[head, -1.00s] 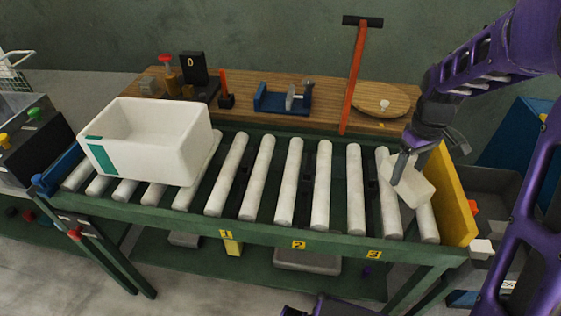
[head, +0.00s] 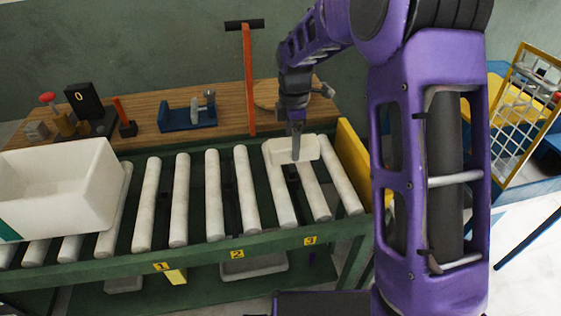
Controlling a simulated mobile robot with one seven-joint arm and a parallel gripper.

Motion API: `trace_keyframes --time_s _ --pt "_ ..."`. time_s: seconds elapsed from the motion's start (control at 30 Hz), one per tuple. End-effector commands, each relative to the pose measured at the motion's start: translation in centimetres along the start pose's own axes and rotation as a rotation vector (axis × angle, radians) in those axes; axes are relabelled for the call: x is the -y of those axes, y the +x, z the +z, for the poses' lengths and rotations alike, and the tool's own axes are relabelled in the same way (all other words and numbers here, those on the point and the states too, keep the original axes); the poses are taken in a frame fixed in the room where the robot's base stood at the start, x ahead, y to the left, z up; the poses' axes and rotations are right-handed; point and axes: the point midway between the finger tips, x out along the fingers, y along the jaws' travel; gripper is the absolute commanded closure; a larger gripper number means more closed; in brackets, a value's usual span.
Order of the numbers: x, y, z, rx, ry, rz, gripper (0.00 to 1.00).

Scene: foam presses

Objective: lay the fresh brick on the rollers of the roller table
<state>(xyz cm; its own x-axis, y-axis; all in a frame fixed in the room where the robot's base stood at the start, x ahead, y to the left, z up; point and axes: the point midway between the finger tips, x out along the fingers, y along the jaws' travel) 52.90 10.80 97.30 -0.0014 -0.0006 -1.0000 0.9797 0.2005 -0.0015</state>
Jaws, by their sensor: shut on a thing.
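My gripper (head: 296,150) points down over the right end of the roller table (head: 200,243). It is shut on a white brick (head: 306,148), the fresh brick as far as I can tell. The brick is over the rollers (head: 213,195) near the far side, between the label 3 and the yellow end plate. I cannot tell whether its underside touches the rollers. The finger hides part of the brick.
A large white bin (head: 65,185) stands on the left rollers. A yellow end plate (head: 352,160) closes the right end. Behind is a wooden shelf (head: 180,95) with a blue clamp (head: 188,117) and a red-handled tool (head: 248,80). The middle rollers are bare.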

Motion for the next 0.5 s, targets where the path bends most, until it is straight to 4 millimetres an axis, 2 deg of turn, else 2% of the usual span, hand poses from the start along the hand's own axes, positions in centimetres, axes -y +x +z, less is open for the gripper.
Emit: trace_keyframes --time_s 0.1,0.27,0.5 --pt "0.0 1.9 0.0 0.000 0.000 -0.001 1.00" --pt "0.0 3.0 0.0 0.000 0.001 0.001 1.00" --pt "0.0 6.1 0.0 0.000 0.001 0.000 1.00"
